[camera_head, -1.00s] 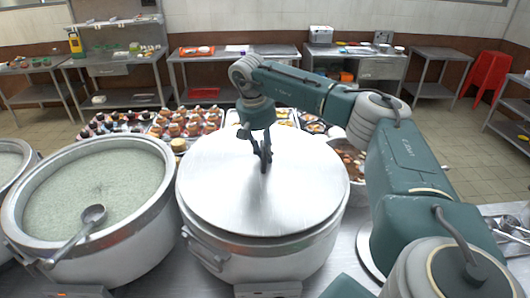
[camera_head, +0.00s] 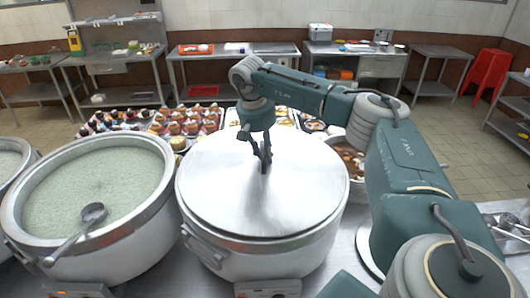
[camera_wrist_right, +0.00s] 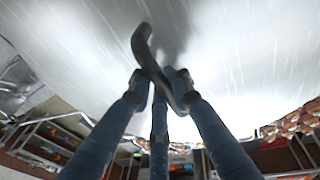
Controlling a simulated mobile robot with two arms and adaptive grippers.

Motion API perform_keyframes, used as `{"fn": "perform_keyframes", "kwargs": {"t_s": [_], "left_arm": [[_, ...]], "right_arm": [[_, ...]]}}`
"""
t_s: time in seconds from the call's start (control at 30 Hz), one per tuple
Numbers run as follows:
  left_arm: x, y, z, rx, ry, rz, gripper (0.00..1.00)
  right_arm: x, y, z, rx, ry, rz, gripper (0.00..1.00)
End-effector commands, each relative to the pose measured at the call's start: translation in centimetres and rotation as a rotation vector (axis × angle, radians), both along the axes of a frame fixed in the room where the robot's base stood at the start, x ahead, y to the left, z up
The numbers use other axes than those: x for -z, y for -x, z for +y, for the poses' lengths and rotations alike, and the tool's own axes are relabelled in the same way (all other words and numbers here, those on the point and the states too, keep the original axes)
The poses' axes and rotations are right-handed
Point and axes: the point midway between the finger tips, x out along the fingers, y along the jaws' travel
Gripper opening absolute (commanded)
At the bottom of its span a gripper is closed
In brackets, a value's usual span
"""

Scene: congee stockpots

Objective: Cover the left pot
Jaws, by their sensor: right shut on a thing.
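The left pot (camera_head: 140,233) is a large metal stockpot, open, full of pale green congee (camera_head: 95,187). A ladle (camera_head: 80,230) rests in it, its handle over the front rim. To its right stands another large pot (camera_head: 285,262) with a flat metal lid (camera_head: 300,190) on top. My right gripper (camera_head: 264,162) is above the lid's middle, shut on the lid's dark handle. In the right wrist view, the fingers (camera_wrist_right: 165,82) close around the curved handle (camera_wrist_right: 150,60), with the shiny lid surface behind. My left gripper is not in view.
Part of a third pot (camera_head: 12,165) shows at the far left edge. Trays of small cups and food (camera_head: 188,122) stand behind the pots. A bowl of food (camera_head: 350,160) sits behind my right arm. Side tables line the back wall, with a red stool (camera_head: 487,75) at right.

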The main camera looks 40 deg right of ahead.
Motion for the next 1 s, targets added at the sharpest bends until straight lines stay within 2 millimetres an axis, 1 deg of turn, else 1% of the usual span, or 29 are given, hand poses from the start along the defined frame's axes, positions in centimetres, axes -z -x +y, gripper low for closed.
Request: {"fn": "perform_keyframes", "kwargs": {"t_s": [0.33, 1.0], "left_arm": [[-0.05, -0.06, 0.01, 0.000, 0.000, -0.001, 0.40], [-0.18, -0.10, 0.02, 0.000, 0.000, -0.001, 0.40]], "right_arm": [[-0.20, -0.09, -0.01, 0.000, 0.000, -0.004, 0.00], [0.39, -0.12, 0.01, 0.000, 0.000, -0.004, 0.00]]}}
